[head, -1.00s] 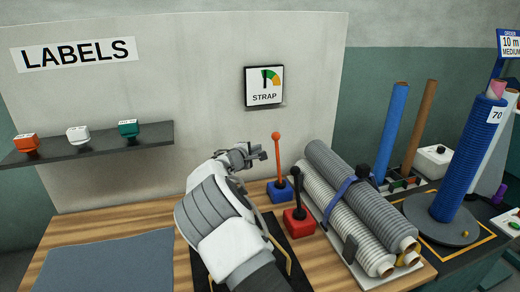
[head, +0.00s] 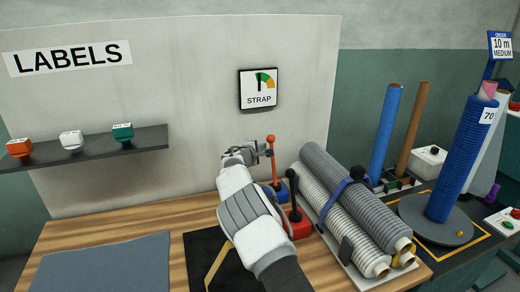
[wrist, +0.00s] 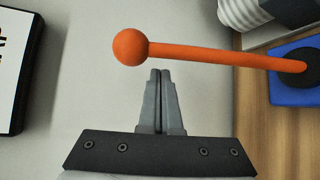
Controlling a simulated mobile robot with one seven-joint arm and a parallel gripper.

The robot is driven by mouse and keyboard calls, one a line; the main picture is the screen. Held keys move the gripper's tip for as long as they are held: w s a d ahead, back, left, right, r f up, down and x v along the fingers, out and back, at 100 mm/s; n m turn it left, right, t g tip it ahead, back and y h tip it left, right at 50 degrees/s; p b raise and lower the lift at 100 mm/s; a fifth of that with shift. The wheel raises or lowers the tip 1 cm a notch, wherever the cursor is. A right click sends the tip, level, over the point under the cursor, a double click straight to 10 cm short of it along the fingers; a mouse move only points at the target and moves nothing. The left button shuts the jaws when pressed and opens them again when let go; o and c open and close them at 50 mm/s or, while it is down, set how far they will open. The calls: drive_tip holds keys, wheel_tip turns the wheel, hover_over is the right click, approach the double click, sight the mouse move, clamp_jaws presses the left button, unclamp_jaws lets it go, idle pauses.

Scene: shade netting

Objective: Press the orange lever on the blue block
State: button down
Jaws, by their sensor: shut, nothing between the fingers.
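The orange lever (head: 274,164) stands nearly upright on the blue block (head: 281,194), with a round orange ball on its top. In the wrist view the lever (wrist: 215,54) crosses just beyond my fingertips, with its ball a little to their left and the blue block (wrist: 302,92) at the right edge. My gripper (wrist: 160,72) is shut and empty. In the head view my gripper (head: 267,151) is at the left of the lever's upper part, just below the ball. I cannot tell whether it touches the lever.
A red block (head: 298,226) with a black lever stands close in front of the blue block. Grey netting rolls (head: 345,210) lie strapped to the right. A strap gauge (head: 258,90) hangs on the panel behind. A dark mat (head: 105,262) lies at left.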

drive_tip(key=shift+s+d+r+b, duration=0.2)
drive_tip(key=shift+s+d+r, duration=0.05)
drive_tip(key=shift+s+d, duration=0.25)
drive_tip(key=shift+s+d+r+b, duration=0.2)
drive_tip(key=shift+s+d, duration=0.15)
drive_tip(key=shift+s, duration=0.25)
drive_tip(key=shift+s+b, duration=0.1)
drive_tip(key=shift+b, duration=0.2)
